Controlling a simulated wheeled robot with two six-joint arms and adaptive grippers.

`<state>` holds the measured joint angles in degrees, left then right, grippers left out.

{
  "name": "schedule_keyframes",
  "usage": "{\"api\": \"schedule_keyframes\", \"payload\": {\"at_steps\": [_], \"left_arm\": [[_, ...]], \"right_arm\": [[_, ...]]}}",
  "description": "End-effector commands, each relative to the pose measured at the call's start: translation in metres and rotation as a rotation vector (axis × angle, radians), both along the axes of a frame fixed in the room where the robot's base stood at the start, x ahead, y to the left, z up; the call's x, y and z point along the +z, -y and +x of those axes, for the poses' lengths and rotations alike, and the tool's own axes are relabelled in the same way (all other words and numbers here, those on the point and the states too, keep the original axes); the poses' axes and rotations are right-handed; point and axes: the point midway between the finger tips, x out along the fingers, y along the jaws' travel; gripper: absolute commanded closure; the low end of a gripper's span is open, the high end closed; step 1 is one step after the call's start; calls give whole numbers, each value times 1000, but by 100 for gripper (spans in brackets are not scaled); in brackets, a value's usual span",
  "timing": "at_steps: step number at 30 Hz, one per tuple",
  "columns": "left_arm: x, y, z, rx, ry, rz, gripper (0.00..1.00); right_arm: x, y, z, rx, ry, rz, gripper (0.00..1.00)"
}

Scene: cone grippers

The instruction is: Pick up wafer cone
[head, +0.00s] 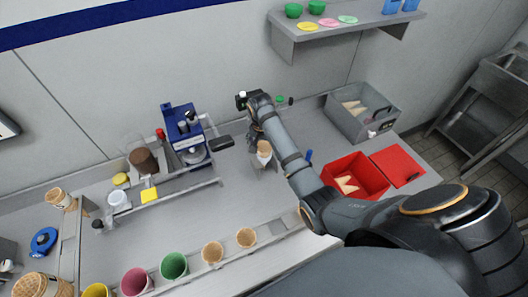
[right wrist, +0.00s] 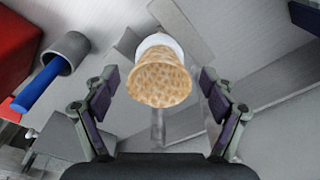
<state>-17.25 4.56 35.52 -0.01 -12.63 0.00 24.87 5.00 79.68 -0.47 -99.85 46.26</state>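A tan wafer cone (head: 264,148) with a white band stands at a small grey holder on the counter, mid-view. In the right wrist view the wafer cone (right wrist: 160,78) lies between and beyond my right gripper's fingers, with visible gaps on both sides. My right gripper (head: 257,128) is just behind the cone in the head view, partly hidden by its own arm. In the right wrist view my right gripper (right wrist: 160,92) is spread open, its dark pads apart and empty. My left gripper is not in view.
A blue machine (head: 187,132) stands left of the cone. A red box (head: 372,172) and a grey bin (head: 381,126) stand right. Coloured cups, including a green one (head: 174,265), and more wafer cones (head: 213,253) line the front. A shelf (head: 340,28) hangs above.

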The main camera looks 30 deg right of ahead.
Motion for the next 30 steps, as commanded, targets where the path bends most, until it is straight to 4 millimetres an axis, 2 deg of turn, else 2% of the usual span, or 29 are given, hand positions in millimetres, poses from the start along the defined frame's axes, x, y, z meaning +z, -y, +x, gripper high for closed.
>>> {"api": "schedule_keyframes", "payload": {"at_steps": [1,6,9,20,23,30], "left_arm": [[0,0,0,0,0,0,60],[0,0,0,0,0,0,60],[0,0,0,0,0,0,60],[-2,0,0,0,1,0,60],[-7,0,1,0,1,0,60],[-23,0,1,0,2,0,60]], "right_arm": [[0,0,0,0,0,0,25],[0,0,0,0,1,-1,48],[1,0,0,0,1,-1,58],[4,0,1,0,3,0,58],[17,0,2,-1,5,-1,58],[72,0,1,-1,5,-1,58]]}}
